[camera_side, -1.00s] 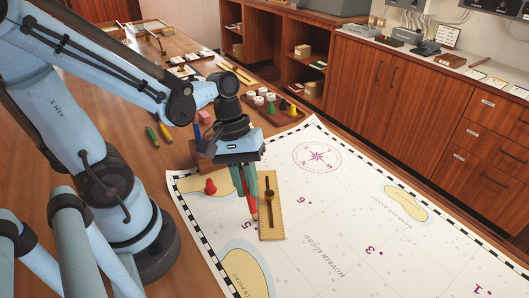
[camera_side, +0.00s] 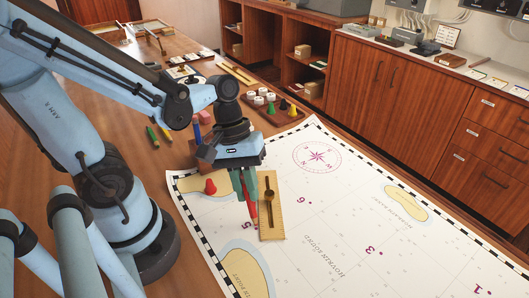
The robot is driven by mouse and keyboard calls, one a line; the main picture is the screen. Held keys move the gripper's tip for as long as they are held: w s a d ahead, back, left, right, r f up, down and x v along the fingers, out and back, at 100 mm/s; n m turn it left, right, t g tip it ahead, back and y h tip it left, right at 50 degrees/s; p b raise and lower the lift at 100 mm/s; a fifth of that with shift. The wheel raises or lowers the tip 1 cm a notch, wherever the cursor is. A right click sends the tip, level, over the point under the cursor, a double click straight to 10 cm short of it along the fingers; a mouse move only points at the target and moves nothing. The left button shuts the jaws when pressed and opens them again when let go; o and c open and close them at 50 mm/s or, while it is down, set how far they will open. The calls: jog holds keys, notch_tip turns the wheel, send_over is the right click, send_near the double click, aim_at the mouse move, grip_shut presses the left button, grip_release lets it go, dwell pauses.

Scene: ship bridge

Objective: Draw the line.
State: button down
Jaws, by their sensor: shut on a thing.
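My gripper (camera_side: 246,190) is shut on a red pencil (camera_side: 254,213) and points down over the chart. The pencil's tip is close to the left edge of a yellow ruler (camera_side: 272,222); I cannot tell whether it touches the paper. The ruler lies flat on the chart and has a dark bar along its middle. The white chart (camera_side: 335,215) has numbered purple dots, with 5 just left of the pencil, 6 right of the ruler, and 3 and 1 farther right. No drawn pencil line can be made out.
A red cone-shaped piece (camera_side: 211,187) stands on the chart left of my gripper. A wooden tray (camera_side: 283,112) with white, green, yellow and red pieces sits behind the chart. Green and yellow tools (camera_side: 153,137) lie left of my gripper. The chart's right side is clear.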

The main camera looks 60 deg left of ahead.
jog(key=shift+s+d, duration=0.25)
jog(key=shift+d, duration=0.15)
jog(key=shift+r, duration=3.05)
